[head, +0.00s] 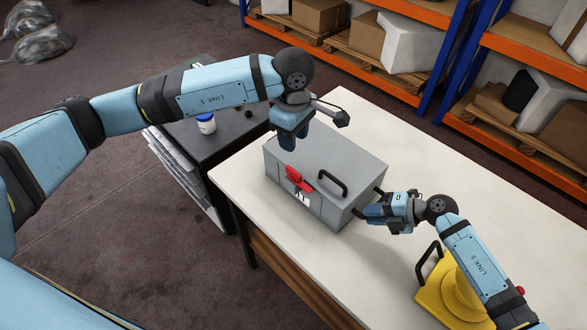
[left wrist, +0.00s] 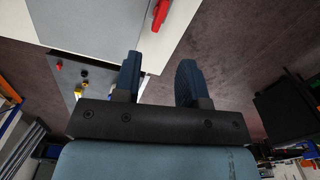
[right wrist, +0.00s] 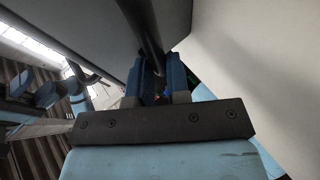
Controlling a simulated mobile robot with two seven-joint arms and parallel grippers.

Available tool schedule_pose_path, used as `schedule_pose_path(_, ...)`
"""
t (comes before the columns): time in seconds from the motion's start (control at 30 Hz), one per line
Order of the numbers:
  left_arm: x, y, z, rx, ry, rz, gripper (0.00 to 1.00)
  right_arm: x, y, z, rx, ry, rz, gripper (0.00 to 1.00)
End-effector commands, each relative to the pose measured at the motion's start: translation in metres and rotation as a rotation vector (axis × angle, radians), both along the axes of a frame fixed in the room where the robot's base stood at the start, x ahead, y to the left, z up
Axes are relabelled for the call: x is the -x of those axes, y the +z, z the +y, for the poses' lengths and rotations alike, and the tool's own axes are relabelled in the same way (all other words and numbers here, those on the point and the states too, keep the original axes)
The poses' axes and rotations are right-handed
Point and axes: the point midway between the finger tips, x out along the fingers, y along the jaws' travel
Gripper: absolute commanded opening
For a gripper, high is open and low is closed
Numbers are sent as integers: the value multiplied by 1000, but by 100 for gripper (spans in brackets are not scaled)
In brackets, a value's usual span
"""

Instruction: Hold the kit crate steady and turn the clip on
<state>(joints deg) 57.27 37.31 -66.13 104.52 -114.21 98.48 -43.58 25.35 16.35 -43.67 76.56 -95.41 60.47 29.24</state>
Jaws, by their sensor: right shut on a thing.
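My right gripper (head: 370,212) is shut on the black end handle (right wrist: 143,30) at the crate's right end.
A yellow object (head: 452,298) with a black handle stands on the table (head: 350,265) by my right arm. A dark cabinet with a white, blue-capped bottle (head: 206,123) adjoins at the left. Shelves with boxes stand behind. The table is clear in front of and behind the crate.

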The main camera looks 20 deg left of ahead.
Motion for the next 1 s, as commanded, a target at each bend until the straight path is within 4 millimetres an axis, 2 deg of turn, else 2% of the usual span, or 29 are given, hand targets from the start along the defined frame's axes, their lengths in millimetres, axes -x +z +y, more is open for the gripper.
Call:
schedule_pose_path(0.13,0,1,0,0,-141,0,38,1,-3,-1,6,2,2,0)
schedule_pose_path(0.33,0,-10,0,0,-192,1,38,1,-3,-1,6,2,2,0)
schedule_pose_path(0.8,1,-97,0,1,-189,2,38,2,-4,-1,6,3,2,0)
schedule_pose_path(1.0,0,-116,0,0,-188,0,38,2,-4,-1,6,2,3,0)
